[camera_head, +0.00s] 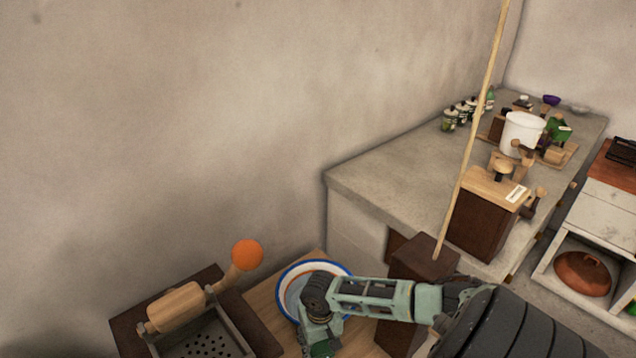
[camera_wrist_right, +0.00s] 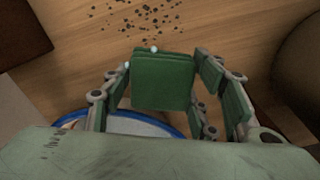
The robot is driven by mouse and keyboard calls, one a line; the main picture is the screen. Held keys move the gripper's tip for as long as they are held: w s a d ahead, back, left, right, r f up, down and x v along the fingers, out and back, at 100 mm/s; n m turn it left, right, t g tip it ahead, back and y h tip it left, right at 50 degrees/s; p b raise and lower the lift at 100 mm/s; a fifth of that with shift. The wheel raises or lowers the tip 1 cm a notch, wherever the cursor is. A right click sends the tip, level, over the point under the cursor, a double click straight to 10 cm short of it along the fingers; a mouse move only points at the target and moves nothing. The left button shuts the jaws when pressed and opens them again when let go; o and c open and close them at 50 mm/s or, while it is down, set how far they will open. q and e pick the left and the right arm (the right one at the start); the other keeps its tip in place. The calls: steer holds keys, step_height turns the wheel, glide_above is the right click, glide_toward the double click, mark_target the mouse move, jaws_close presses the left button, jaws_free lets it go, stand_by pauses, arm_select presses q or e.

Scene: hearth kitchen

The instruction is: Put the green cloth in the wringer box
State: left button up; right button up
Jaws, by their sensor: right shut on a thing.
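The green cloth (camera_wrist_right: 163,82) is a folded, thick square between the fingers of my right gripper (camera_wrist_right: 168,98) in the right wrist view. In the head view, my right gripper (camera_head: 320,343) points down at the bottom edge, and only a little green shows there. It is shut on the cloth, over the wooden surface in front of the basin. The wringer box (camera_head: 262,328) is at the bottom left of the head view, left of the gripper. It is dark wood with a perforated metal tray, a wooden roller and an orange-knobbed crank. My left gripper is not in view.
A white basin with a blue rim (camera_head: 290,279) stands beside the wringer box, partly behind my right arm. Dark specks (camera_wrist_right: 145,14) lie on the wooden surface (camera_wrist_right: 235,25). A dark wooden post with a pole (camera_head: 425,250) stands right of the basin. A cluttered stone counter (camera_head: 385,175) is behind.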

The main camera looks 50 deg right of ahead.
mark_target(320, 351)
step_height(320, 351, down, 3)
steer(key=shift+f+b, duration=0.2)
steer(key=shift+b, duration=0.1)
steer(key=shift+w+f, duration=0.1)
steer(key=shift+f, duration=0.65)
steer(key=o, duration=0.7)
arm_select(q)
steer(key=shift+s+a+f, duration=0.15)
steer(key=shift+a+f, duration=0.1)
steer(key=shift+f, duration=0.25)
arm_select(e)
steer(key=o, duration=0.3)
steer(key=shift+o, duration=0.2)
steer(key=shift+r, duration=0.15)
